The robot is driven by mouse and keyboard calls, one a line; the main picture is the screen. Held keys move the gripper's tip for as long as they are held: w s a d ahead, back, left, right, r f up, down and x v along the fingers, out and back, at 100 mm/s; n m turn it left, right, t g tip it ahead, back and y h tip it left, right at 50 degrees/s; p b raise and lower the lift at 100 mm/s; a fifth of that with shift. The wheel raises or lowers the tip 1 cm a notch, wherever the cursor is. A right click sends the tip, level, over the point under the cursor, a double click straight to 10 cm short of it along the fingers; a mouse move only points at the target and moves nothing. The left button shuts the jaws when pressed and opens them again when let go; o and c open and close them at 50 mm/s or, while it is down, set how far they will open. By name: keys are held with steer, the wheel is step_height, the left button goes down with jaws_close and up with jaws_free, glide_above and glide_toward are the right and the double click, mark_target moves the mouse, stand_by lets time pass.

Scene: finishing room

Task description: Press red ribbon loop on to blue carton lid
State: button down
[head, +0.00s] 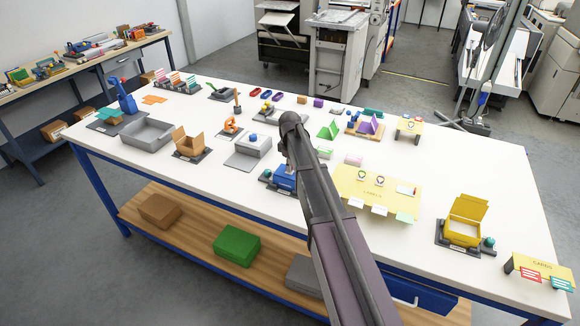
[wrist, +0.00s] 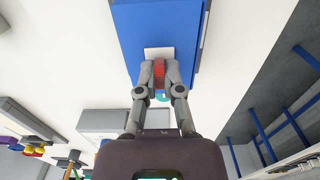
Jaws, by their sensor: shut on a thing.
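The blue carton (head: 284,181) stands on a dark base near the middle of the bench, partly hidden behind my arm in the head view. Its blue lid (wrist: 150,22) fills the top of the wrist view, with a white patch (wrist: 158,52) on it. My gripper (wrist: 160,76) is shut on the red ribbon loop (wrist: 159,69), which shows as a small red piece between the fingertips. The fingertips and loop overlap the white patch in the picture; whether the loop touches it is not clear. In the head view my arm hides the fingertips and the loop.
A yellow board (head: 372,207) with cards lies to the right of the blue carton. A grey block with a blue knob (head: 253,146) stands to its left. An open yellow box (head: 464,228) is farther right.

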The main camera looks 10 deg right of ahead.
steer(key=c, duration=0.7)
jaws_free()
steer(key=shift+o, duration=0.2)
steer(key=shift+o, duration=1.3)
steer(key=shift+r, duration=0.15)
steer(key=shift+r+p, duration=3.85)
steer(key=shift+p, duration=0.2)
